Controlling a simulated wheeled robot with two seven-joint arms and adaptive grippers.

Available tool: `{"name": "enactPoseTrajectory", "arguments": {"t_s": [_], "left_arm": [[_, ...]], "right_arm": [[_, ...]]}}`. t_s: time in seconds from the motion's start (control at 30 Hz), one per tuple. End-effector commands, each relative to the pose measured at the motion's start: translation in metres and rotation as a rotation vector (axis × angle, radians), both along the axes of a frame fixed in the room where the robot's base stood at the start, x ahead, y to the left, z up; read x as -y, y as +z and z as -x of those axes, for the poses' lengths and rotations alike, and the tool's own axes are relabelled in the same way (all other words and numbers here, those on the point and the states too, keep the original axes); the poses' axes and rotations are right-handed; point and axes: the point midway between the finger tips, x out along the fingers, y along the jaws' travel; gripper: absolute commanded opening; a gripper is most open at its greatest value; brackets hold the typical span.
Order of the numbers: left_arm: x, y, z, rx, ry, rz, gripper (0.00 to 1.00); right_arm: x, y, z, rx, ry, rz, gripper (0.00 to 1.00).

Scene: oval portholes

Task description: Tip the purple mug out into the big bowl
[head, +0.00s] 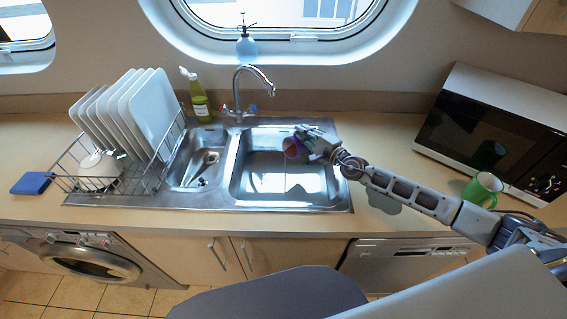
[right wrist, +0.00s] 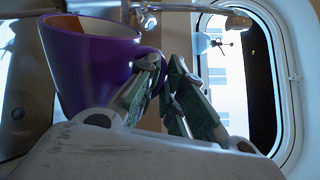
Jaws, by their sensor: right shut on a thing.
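The purple mug (head: 292,148) is held above the right part of the big sink bowl (head: 246,185). I cannot tell whether anything is flowing out. My left gripper is not in view.
The tap (head: 238,90) stands behind the sink, and the small bowl (head: 200,170) is on its left. A dish rack (head: 75,175) with plates stands further left. A green bottle (head: 200,108) is behind. A green mug (head: 482,187) and a microwave (head: 490,130) are right.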

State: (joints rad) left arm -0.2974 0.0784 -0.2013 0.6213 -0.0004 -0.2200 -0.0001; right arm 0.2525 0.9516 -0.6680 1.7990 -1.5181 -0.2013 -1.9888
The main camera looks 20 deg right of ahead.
Motion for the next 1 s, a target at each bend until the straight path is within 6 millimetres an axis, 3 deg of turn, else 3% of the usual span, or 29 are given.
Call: {"name": "enactPoseTrajectory", "arguments": {"t_s": [1.0], "left_arm": [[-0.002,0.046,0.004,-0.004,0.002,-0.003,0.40]], "right_arm": [[-0.022,0.013,0.009,0.073,-0.001,0.149,0.00]]}}
